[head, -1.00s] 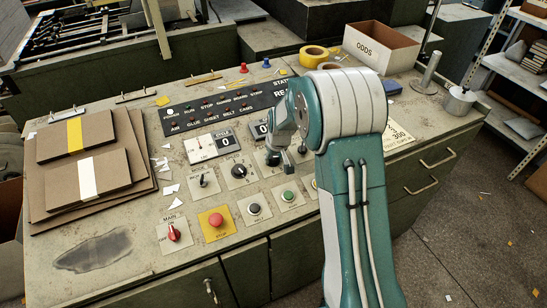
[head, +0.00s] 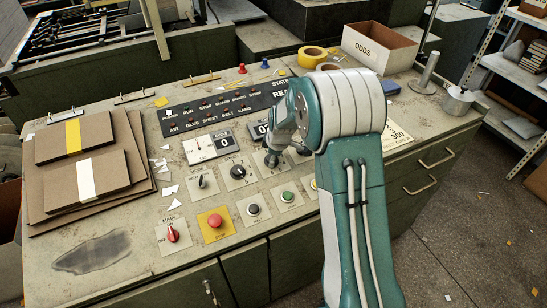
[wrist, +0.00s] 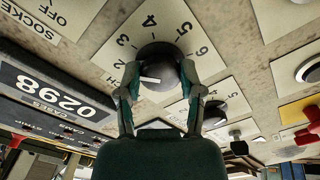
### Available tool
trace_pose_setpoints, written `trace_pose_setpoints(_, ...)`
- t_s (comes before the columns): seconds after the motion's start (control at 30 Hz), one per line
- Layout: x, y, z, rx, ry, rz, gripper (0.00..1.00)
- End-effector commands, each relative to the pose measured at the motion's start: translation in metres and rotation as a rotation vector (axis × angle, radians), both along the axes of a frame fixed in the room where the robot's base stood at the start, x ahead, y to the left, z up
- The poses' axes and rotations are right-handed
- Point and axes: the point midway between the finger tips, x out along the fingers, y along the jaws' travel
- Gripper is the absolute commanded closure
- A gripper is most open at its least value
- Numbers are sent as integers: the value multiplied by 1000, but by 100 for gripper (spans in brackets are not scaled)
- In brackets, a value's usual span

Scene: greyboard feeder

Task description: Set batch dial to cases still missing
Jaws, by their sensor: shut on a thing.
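The batch dial is a black round knob (wrist: 160,68) with a white pointer line, on a pale plate numbered around its edge; 2 to 6 are readable in the wrist view. My gripper (wrist: 158,85) has one finger on each side of the knob and is closed on it. The pointer faces left toward the left finger; the mark it points at is hidden or unclear. In the head view my gripper (head: 272,158) is down at the panel, and my arm hides much of the dial. A counter (wrist: 58,92) with digits like 0298 shows at a slant.
A second numbered knob (wrist: 212,110) sits close by. The panel also has a red stop button (head: 215,220), a green button (head: 287,196) and a main switch (head: 172,234). Cardboard stacks (head: 85,180) lie left. A card reading 300 (head: 396,135) is partly behind my arm.

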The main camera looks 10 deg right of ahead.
Motion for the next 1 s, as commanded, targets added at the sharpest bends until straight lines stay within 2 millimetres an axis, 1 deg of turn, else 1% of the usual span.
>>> trace_pose_setpoints(0.2,2,0,0,-31,-11,126,98)
trace_pose_setpoints(0.4,2,0,0,-48,-14,192,98)
trace_pose_setpoints(0.97,2,1,0,-55,-15,221,98)
trace_pose_setpoints(1.0,2,1,0,-55,-15,221,42)
